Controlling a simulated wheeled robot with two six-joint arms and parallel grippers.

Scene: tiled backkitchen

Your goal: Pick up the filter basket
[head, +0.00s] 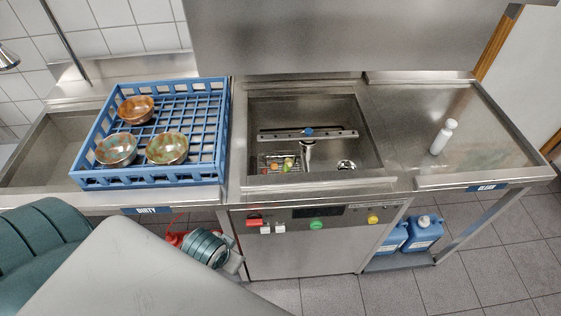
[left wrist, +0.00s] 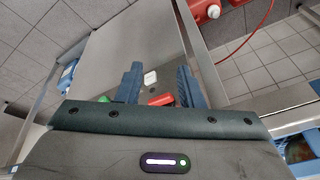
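The filter basket (head: 268,165) is a small wire basket at the left front of the open washer tub (head: 352,118). Bright red, green and orange scraps lie in it. My left gripper (left wrist: 159,72) shows in the left wrist view with its two dark fingers apart and nothing between them. It faces the washer's front panel, with a white and a red button beyond the fingers. In the head view my left arm hangs low in front of the counter, below and outside the tub; its fingers cannot be made out there. My right gripper is in neither view.
A blue rack (head: 205,172) with three bowls (head: 167,149) stands on the left counter. A spray arm (head: 325,133) crosses the tub behind the basket. Blue canisters (head: 424,234) sit below. The tub's front rim (head: 315,188) lies between arm and basket.

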